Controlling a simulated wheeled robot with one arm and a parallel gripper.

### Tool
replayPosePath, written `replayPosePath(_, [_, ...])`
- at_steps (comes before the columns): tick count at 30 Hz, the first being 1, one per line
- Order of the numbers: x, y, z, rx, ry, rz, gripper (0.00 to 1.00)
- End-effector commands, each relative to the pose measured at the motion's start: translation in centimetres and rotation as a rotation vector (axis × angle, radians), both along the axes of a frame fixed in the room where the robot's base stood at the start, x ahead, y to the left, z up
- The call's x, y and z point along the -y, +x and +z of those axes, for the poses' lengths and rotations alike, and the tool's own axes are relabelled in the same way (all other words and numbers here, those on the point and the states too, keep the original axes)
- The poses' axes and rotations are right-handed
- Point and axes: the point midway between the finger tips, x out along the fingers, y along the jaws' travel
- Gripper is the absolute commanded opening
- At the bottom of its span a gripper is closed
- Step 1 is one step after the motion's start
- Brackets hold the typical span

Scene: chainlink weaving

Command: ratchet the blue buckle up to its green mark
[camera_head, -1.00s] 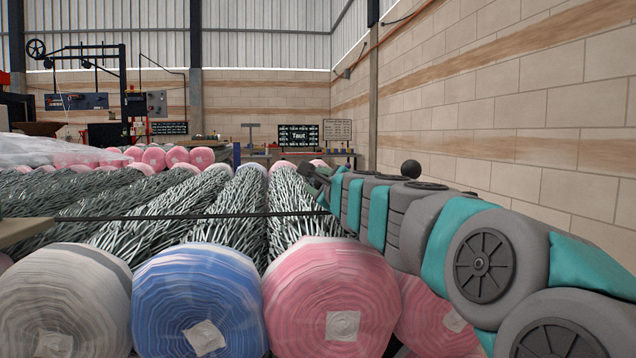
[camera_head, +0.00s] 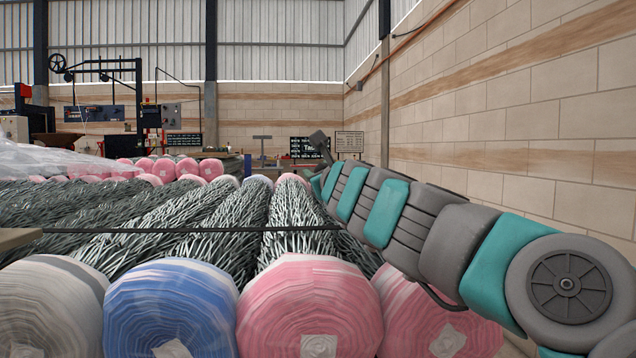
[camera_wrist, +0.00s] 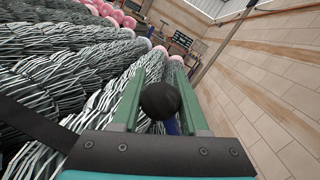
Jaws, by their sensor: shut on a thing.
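In the wrist view, the two green fingers of my gripper (camera_wrist: 160,76) stand either side of a round black knob (camera_wrist: 160,101) and are shut on it. A small blue part (camera_wrist: 172,127) shows just below the knob; it looks like part of the blue buckle, most of which is hidden by the knob and gripper. A dark strap (camera_wrist: 38,124) runs in from the left of the wrist view. In the head view a thin dark strap (camera_head: 190,230) crosses over the mesh rolls. My fingers cannot be made out there. I cannot see the green mark in either view.
Long wire mesh rolls (camera_head: 215,208) lie side by side, with wrapped ends in white, blue (camera_head: 170,305) and pink (camera_head: 310,300). A block wall (camera_head: 520,110) stands on the right. A dark sign (camera_head: 309,147) and benches are at the back.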

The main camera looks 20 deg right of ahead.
Motion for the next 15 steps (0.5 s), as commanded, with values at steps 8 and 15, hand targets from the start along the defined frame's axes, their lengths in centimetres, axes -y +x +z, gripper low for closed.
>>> replayPosePath(8, [1.3, -0.5, 1.7, 0.057, 0.187, 0.002, 0.00])
replayPosePath(15, [2.3, -0.8, 2.5, 0.085, 0.276, 0.001, 0.00])
